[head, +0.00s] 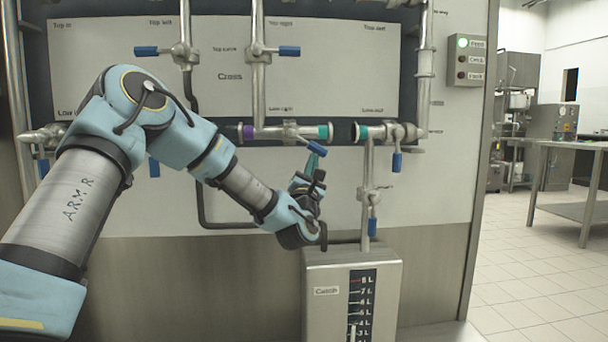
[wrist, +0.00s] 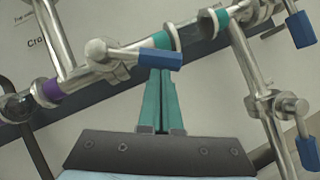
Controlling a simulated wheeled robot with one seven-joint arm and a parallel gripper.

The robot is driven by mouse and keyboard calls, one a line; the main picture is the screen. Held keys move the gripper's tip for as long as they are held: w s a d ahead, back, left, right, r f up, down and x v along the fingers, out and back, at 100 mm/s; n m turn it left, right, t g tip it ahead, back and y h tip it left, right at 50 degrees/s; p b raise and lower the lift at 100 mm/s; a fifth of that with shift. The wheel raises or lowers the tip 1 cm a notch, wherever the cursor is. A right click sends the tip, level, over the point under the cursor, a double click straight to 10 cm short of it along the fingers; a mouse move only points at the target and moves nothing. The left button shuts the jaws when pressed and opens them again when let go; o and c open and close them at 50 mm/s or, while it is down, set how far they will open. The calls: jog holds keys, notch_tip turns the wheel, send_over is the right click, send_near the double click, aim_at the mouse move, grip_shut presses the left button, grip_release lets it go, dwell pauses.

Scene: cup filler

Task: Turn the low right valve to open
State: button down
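The low right valve (head: 291,130) sits on the lower horizontal pipe under the "Low right" label. Its blue handle (head: 316,148) points right and slightly down, roughly along the pipe. In the wrist view the blue handle (wrist: 160,61) lies across the top of my fingers, with the round metal valve body (wrist: 104,52) to its left. My gripper (head: 315,163) is just below the handle, its teal fingers pointing up. In the wrist view the fingers (wrist: 163,75) are together with nothing seen between them. Whether the tips touch the handle, I cannot tell.
The low out valve's blue handle (head: 397,161) hangs down to the right. Another blue handle (head: 373,226) is on the vertical pipe above the cup filler tank (head: 326,315), which stands below my gripper. A panel of three lights (head: 464,58) glows green at its top.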

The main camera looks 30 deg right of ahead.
aim_at(323, 152)
jog(key=n+t+y+b, duration=0.1)
jog(key=n, duration=0.1)
jog(key=d+r+n+t+y+b, duration=0.1)
jog(key=n, duration=0.1)
jog(key=s+d+r+n+t+y+b, duration=0.1)
jog(key=n, duration=0.2)
jog(key=shift+t+y+b, duration=0.4)
jog(key=shift+d+r+n, duration=0.15)
jog(key=shift+r+n, duration=0.15)
jog(key=shift+n, duration=0.2)
jog(key=shift+s+d+r+b, duration=0.15)
jog(key=shift+d+r+b, duration=0.05)
jog(key=shift+r+b, duration=0.4)
